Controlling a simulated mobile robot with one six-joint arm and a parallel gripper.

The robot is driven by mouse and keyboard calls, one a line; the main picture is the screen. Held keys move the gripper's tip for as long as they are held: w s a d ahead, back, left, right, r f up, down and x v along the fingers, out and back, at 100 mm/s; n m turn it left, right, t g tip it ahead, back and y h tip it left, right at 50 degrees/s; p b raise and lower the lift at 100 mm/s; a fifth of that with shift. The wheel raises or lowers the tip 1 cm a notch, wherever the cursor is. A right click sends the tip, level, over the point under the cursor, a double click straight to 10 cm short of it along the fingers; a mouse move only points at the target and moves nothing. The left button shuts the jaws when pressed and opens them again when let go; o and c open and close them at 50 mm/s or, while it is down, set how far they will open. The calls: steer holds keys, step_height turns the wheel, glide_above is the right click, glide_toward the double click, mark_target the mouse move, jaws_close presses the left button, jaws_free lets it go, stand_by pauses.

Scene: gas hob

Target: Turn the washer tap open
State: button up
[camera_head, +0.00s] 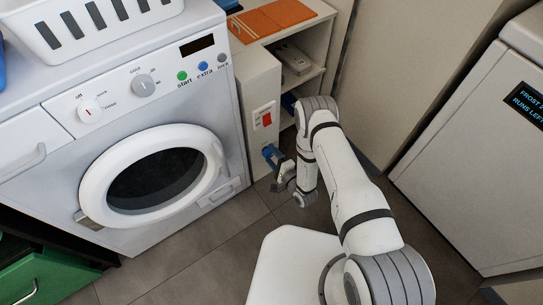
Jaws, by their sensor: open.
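A blue tap handle (269,152) sits low on the side panel just right of the washer (120,235); I take it to be the washer tap. My gripper (277,174) is at the end of the bent-down white arm, right by the blue handle and slightly below it. It is open. Whether its fingers touch the handle or stand around it is too small to tell. The tap's body and pipe are hidden behind the gripper and in shadow.
A red switch (267,119) on a white plate is above the tap. The open shelf unit (317,52) stands behind my arm. A white basket (97,32) is on the washer. A white appliance (470,170) stands at right. The grey floor (190,255) in front is clear.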

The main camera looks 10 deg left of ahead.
steer(key=p+v, duration=0.2)
steer(key=v, duration=0.5)
steer(key=shift+s+d, duration=0.25)
steer(key=shift+d, duration=0.05)
